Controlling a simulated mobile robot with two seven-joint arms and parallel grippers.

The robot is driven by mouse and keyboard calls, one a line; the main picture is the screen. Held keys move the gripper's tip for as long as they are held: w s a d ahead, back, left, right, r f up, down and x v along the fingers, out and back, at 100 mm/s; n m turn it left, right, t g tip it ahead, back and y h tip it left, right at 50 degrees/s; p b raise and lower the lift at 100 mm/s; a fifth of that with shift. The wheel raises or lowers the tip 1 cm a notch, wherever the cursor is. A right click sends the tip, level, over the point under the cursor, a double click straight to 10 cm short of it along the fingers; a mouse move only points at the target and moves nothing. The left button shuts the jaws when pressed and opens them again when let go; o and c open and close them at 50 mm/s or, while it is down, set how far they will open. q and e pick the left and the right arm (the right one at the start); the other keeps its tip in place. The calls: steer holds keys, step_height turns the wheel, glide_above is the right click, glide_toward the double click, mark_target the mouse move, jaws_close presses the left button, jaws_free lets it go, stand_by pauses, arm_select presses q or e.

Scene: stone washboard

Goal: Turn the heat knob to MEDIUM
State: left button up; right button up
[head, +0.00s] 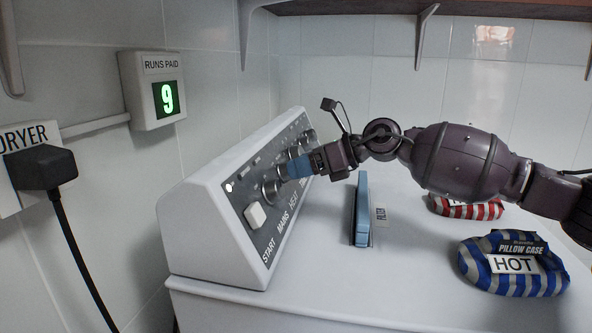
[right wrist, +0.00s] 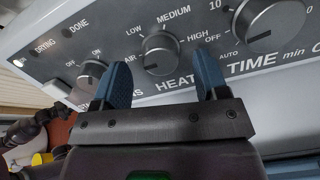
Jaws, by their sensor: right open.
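The heat knob (right wrist: 160,52) is a round grey dial on the dryer's slanted control panel (right wrist: 90,40). My right gripper (right wrist: 163,66) is open, with one blue finger at each side of the knob in the right wrist view. The fingers look apart from the knob. In the head view the right gripper (head: 287,171) is at the panel and largely hides the heat knob.
The time knob (right wrist: 270,24) and mains knob (right wrist: 91,70) flank the heat knob. The start button (head: 255,215) is at the panel's near end. A blue filter handle (head: 362,210) stands up from the dryer top, with a blue-striped pillow case bundle (head: 488,279) to its right.

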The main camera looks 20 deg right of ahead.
steer(key=shift+w+a+f, duration=0.25)
steer(key=shift+w+a, duration=0.1)
steer(key=shift+a, duration=0.25)
